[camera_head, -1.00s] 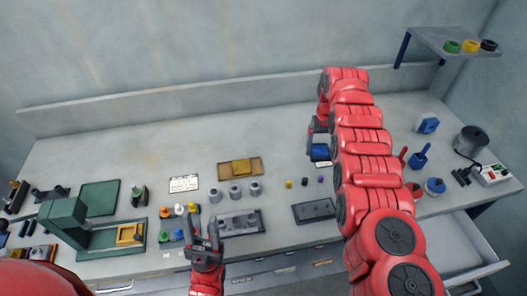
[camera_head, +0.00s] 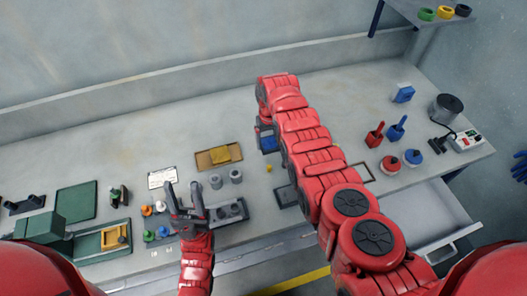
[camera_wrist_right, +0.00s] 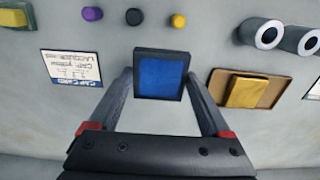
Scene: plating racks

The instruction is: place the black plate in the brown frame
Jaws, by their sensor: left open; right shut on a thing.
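My right gripper (camera_head: 266,135) is shut on a square plate (camera_head: 269,145) with a blue face and a black rim. The right wrist view shows this plate (camera_wrist_right: 158,75) between the fingertips of the right gripper (camera_wrist_right: 158,88). A thin brown-edged rectangular frame (camera_head: 369,168) lies right of my right arm, partly hidden by it. A brown tray (camera_head: 232,152) with a yellow block lies left of the held plate; the tray also shows in the right wrist view (camera_wrist_right: 272,97). A dark plate (camera_head: 285,195) lies near the front edge, partly behind my arm. My left gripper (camera_head: 183,187) is open and empty.
Grey cylinders (camera_head: 236,175) stand near the brown tray. A green fixture (camera_head: 45,230) and coloured pegs (camera_head: 148,210) are at the left. Red and blue tools (camera_head: 375,134) and a control box (camera_head: 464,140) are at the right. An open drawer (camera_head: 425,215) juts out at front right. The rear table is clear.

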